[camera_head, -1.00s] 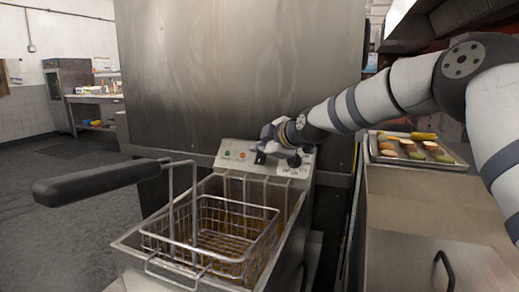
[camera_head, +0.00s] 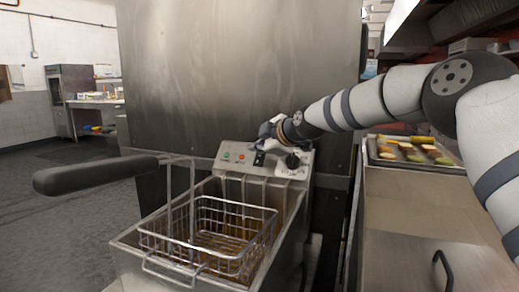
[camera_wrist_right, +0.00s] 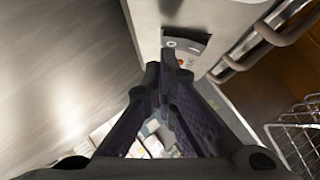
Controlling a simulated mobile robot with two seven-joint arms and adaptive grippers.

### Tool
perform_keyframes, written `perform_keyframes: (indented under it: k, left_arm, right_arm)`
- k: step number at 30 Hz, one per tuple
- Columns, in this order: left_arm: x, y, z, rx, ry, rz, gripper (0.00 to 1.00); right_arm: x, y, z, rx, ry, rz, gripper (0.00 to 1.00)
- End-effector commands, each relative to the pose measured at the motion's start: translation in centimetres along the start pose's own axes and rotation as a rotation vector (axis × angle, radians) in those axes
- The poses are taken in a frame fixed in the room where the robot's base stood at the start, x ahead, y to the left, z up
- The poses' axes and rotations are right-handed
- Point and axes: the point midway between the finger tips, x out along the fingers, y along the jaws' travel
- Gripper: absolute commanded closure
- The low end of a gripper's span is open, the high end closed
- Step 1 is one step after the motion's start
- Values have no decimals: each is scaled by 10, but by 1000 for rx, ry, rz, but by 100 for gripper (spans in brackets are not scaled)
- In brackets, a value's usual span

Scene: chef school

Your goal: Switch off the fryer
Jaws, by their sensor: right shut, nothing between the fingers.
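The fryer (camera_head: 205,262) stands in front of me, with a sloped metal control panel (camera_head: 232,167) at its back. The panel carries a green light (camera_head: 226,156), an orange light (camera_head: 241,157), a small dark part (camera_head: 259,158) that may be a switch, and a black round knob (camera_head: 292,161). My right gripper (camera_head: 264,144) is shut and empty at the panel's top edge, just above the small dark part. I cannot tell whether it touches. In the right wrist view its fingertips (camera_wrist_right: 174,56) overlap the panel by the orange light (camera_wrist_right: 181,62). My left gripper is out of view.
A wire basket (camera_head: 207,238) with a long black handle (camera_head: 95,175) sits in the fryer. A tall steel wall (camera_head: 235,75) rises close behind the panel. A tray of food (camera_head: 412,164) lies on the right counter (camera_head: 400,215). Open floor (camera_head: 45,225) is at left.

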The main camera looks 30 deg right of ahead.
Motion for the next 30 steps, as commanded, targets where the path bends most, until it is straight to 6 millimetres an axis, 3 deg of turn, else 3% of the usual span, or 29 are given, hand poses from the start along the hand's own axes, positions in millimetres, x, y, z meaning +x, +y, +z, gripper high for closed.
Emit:
perform_keyframes:
  k: [14,17,21,27,30]
  left_arm:
    - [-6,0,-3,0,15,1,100]
    - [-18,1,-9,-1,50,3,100]
    - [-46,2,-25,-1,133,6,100]
    - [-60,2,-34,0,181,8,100]
    - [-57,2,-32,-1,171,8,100]
  right_arm:
    - [-6,8,-6,-1,2,3,100]
    - [-19,17,-18,-3,6,10,100]
    - [-51,34,-42,-3,12,26,100]
    - [-94,34,-35,0,8,17,100]
    - [-108,32,-32,0,3,7,100]
